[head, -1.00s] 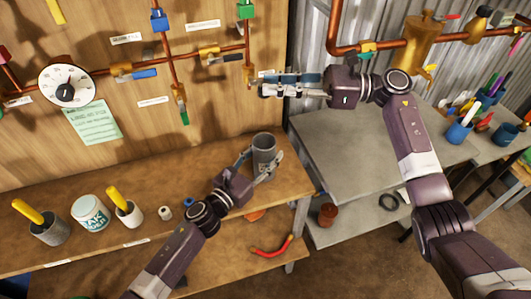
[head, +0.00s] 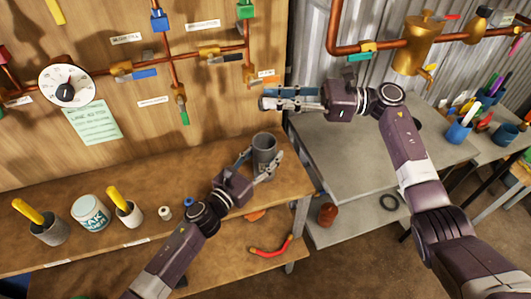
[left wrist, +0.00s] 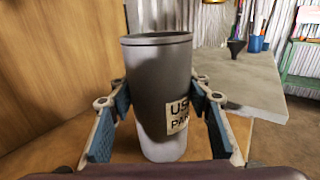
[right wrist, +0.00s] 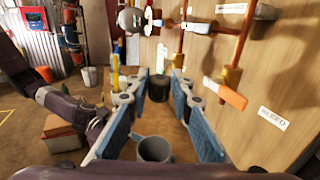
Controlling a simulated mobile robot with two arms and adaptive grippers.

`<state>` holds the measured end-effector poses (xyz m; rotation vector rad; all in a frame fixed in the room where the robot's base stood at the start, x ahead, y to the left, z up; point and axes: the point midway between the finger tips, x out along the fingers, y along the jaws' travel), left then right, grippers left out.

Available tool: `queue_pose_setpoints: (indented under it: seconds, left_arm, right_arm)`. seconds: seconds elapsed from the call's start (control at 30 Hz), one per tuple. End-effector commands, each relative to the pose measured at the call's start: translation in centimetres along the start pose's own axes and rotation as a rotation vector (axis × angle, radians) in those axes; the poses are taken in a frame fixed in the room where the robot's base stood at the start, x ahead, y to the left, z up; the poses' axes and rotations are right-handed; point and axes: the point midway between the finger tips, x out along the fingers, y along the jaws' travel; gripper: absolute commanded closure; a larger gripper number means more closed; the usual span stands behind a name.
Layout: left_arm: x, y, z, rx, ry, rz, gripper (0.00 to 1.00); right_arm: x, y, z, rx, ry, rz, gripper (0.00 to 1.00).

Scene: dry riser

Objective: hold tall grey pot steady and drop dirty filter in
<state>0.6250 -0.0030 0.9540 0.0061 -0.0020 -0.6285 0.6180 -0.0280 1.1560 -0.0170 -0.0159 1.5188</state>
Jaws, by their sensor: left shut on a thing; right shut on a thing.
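The tall grey pot (head: 264,150) stands upright on the right part of the wooden bench. My left gripper (head: 262,165) is shut around its sides. In the left wrist view the pot (left wrist: 160,95) sits between both fingers (left wrist: 160,100) and bears a partly readable "USED" label. My right gripper (head: 275,98) is up and to the right of the pot in the head view, clear of it. In the right wrist view its fingertips (right wrist: 157,85) close on a small dark cylinder, which looks like the dirty filter (right wrist: 158,88). The pot's open top (right wrist: 154,148) shows below it.
Copper pipes with coloured valves (head: 180,95) run along the board behind. A cup with a yellow handle (head: 125,212), a white tub (head: 90,212) and another cup (head: 48,228) stand on the bench at left. A grey table (head: 370,150) lies to the right, mostly clear.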

Motion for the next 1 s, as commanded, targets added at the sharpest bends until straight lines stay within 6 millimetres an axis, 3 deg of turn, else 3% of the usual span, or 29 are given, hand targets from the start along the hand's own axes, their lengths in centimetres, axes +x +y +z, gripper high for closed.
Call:
queue_pose_setpoints:
  seconds: [1.0]
  left_arm:
    - [0.0,0.0,-0.1,0.000,0.001,0.000,0.81]
  right_arm:
    - [0.0,0.2,-7.2,0.004,-0.001,0.000,0.96]
